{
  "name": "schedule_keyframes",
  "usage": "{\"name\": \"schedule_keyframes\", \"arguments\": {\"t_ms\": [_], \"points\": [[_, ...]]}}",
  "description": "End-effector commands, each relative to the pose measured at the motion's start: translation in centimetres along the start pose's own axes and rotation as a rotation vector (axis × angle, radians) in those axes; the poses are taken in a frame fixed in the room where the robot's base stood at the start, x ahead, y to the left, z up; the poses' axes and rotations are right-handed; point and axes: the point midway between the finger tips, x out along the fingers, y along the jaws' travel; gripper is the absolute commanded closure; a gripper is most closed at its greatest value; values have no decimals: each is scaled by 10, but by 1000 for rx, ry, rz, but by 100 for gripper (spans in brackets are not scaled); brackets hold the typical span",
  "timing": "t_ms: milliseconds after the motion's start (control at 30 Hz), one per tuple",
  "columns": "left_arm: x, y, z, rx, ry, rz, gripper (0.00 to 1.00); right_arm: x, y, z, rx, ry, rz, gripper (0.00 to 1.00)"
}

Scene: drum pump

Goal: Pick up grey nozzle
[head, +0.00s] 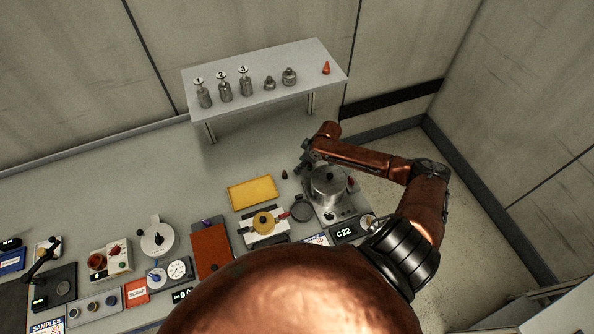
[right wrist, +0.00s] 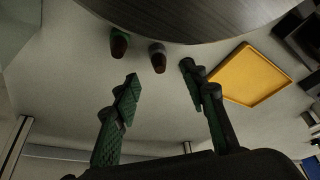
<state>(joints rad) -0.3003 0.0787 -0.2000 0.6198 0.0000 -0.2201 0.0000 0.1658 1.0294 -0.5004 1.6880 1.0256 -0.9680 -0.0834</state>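Two small dark nozzles stand close together on the table in the right wrist view. The grey nozzle (right wrist: 158,57) has a grey end and a brownish end; the green nozzle (right wrist: 118,43) is to its left. My right gripper (right wrist: 160,82) is open and empty, its fingertips apart with the grey nozzle beyond the gap between them. In the head view the right gripper (head: 303,162) is beside the metal pot, and one small dark nozzle (head: 284,174) shows just left of it; I cannot tell which one. My left gripper is not in view.
The metal pot (head: 328,190) stands right of the nozzles; its wall (right wrist: 190,18) fills the top of the wrist view. A yellow tray (head: 252,194) lies to the left. A raised shelf (head: 270,103) with bottles is behind. The table between the shelf and tray is clear.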

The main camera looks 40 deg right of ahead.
Motion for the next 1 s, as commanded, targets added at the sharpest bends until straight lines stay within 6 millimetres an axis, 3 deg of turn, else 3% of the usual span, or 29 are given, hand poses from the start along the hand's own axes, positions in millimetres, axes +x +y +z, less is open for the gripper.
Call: {"name": "schedule_keyframes", "arguments": {"t_ms": [333, 633, 1000], "points": [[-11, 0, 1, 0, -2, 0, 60, 45, -1, 3, 2, 0, -1, 60], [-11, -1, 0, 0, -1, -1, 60, 51, 0, 4, 1, 0, 1, 60], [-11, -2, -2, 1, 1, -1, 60, 51, 0, 4, 1, -1, 1, 85]]}}
